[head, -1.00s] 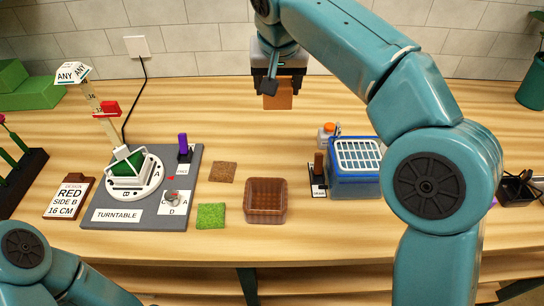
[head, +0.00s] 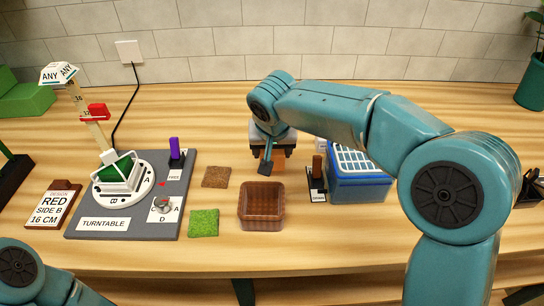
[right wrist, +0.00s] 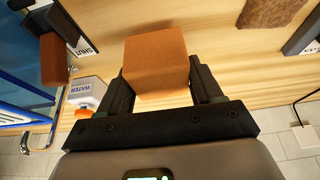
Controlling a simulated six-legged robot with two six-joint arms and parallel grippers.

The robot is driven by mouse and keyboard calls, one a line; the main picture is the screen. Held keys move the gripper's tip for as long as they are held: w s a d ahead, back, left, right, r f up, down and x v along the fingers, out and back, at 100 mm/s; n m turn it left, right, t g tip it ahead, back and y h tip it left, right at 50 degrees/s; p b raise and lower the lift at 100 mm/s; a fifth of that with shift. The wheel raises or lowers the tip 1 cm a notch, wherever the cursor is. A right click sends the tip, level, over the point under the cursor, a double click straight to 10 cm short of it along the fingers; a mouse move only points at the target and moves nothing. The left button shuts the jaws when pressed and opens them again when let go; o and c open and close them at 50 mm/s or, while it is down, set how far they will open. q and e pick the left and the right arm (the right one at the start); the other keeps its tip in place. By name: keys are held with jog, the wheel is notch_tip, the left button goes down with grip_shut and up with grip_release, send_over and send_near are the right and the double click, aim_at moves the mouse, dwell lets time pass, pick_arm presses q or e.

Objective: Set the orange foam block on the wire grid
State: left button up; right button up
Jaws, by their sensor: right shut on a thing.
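The orange foam block (head: 279,155) is held in my right gripper (head: 270,158), mostly hidden behind its dark fingers in the head view. In the right wrist view the block (right wrist: 156,62) sits between the two fingers of the right gripper (right wrist: 158,85). The white wire grid (head: 357,160) lies on top of the blue tub, to the right of the gripper and apart from the block. My left gripper is out of view; only part of my left arm shows at the lower left.
A brown upright handle (head: 317,166) on a labelled black base stands between gripper and blue tub (head: 360,188). A water bottle (right wrist: 85,92) is near the tub. The tray (head: 261,206), a green pad (head: 203,222) and turntable board (head: 185,210) lie in front and left.

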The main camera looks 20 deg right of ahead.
jog(key=shift+s+x, duration=0.25)
jog(key=shift+x, duration=0.95)
jog(key=shift+s, duration=0.1)
jog(key=shift+f, duration=0.2)
jog(key=o, duration=1)
jog(key=shift+r, duration=0.1)
